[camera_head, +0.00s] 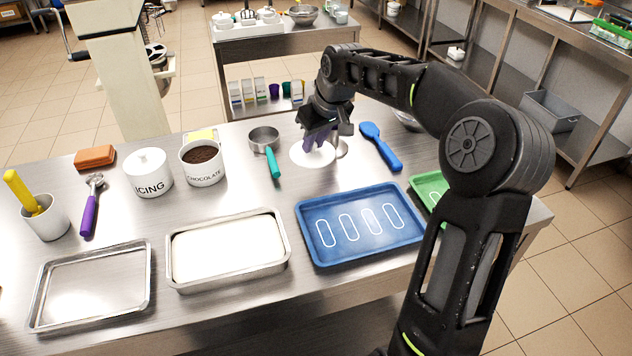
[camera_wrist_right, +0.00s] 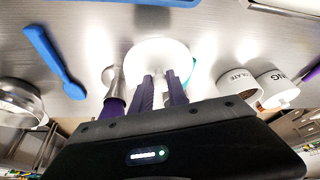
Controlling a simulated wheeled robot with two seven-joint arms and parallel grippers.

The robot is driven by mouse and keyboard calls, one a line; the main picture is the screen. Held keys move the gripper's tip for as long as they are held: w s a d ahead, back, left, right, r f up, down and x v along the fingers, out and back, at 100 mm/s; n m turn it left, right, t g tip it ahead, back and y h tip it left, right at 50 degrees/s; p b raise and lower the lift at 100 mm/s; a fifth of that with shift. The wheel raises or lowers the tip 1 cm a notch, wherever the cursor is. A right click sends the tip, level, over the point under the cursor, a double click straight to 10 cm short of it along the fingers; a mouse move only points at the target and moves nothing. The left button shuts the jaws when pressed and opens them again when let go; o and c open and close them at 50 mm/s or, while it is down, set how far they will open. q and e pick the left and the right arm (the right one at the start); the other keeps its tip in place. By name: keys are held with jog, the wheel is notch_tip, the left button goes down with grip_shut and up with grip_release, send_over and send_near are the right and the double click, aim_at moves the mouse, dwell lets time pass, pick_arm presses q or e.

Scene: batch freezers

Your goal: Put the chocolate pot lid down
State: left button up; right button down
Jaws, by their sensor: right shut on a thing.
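The chocolate pot lid (camera_head: 304,157) is a white disc at the back right of the steel table, under my right gripper (camera_head: 318,142). In the right wrist view the lid (camera_wrist_right: 158,52) lies beyond the purple fingertips of my right gripper (camera_wrist_right: 161,85), which are shut on it; the grip point is partly hidden. I cannot tell whether the lid touches the table. The white chocolate pot (camera_head: 203,174) stands uncovered with dark brown contents; it also shows in the right wrist view (camera_wrist_right: 238,80). My left gripper is not in view.
The lidded icing pot (camera_head: 149,178) stands left of the chocolate pot. A steel pan with a green handle (camera_head: 272,163) lies left of the lid and a blue spatula (camera_head: 382,149) right of it. A blue tray (camera_head: 318,253) and a white-filled steel tray (camera_head: 187,284) lie in front.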

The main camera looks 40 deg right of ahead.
aim_at(316, 155)
notch_tip(316, 155, down, 6)
jog(key=shift+f+p, duration=0.1)
jog(key=shift+p, duration=0.3)
jog(key=shift+f, duration=1.85)
jog(key=shift+a, duration=0.1)
jog(key=shift+f, duration=0.2)
jog(key=c, duration=1.3)
grip_release()
jog(key=shift+r, duration=0.15)
jog(key=shift+r+p, duration=0.2)
jog(key=shift+p, duration=0.15)
jog(key=b+v, duration=0.1)
jog(key=v, duration=1)
jog(key=shift+s+r, duration=0.1)
jog(key=shift+r, duration=0.3)
